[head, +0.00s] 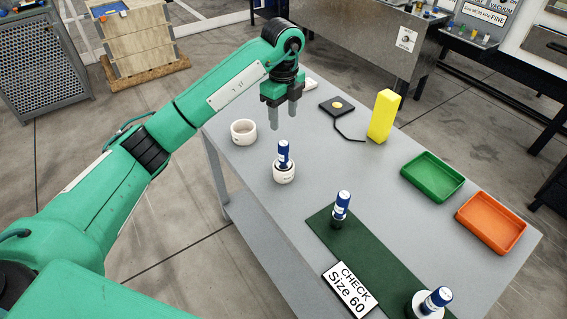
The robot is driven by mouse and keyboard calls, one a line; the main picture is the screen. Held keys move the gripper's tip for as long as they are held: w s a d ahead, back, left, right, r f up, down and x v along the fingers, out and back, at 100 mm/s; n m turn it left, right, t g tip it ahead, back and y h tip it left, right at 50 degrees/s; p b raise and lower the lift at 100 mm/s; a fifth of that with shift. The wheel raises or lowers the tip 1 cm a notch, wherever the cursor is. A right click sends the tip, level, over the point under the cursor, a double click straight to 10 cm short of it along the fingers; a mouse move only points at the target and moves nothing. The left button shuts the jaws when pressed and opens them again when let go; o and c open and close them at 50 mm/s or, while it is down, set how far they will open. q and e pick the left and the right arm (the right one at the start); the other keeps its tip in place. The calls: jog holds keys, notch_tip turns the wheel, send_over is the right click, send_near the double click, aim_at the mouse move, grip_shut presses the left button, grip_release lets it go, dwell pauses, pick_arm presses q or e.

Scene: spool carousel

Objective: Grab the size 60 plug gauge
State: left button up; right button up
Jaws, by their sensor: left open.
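Three blue-handled plug gauges show, their size marks too small to read. One gauge (284,150) stands upright in a white spool (284,175). A second gauge (342,203) stands on the dark green mat (375,250), its dark end down. A third gauge (438,298) leans at the bottom edge with a white spool (421,306) at its lower end. A sign (349,288) reading "CHECK Size 60" lies by the mat's left edge. My left gripper (283,118) is open and empty, pointing down above and a little behind the first gauge. My right gripper is out of view.
An empty white spool (243,132) stands at the table's left edge. A yellow block (383,115) and a black stand (337,106) are at the back. A green tray (432,178) and an orange tray (491,222) are at the right. The table (395,185) is bare between mat and trays.

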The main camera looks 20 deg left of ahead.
aim_at(283, 151)
pick_arm(q)
jog(key=shift+a+f, duration=0.1)
jog(key=shift+f, duration=0.3)
notch_tip(283, 151, down, 8)
jog(key=shift+r+p, duration=0.25)
jog(key=shift+p, duration=0.8)
jog(key=shift+f+p, duration=0.45)
jog(key=shift+p, duration=0.05)
notch_tip(283, 151, down, 3)
jog(key=shift+f+p, duration=0.15)
jog(key=shift+p, duration=0.8)
jog(key=shift+f, duration=0.6)
jog(key=c, duration=1)
grip_shut()
jog(key=shift+r, duration=0.1)
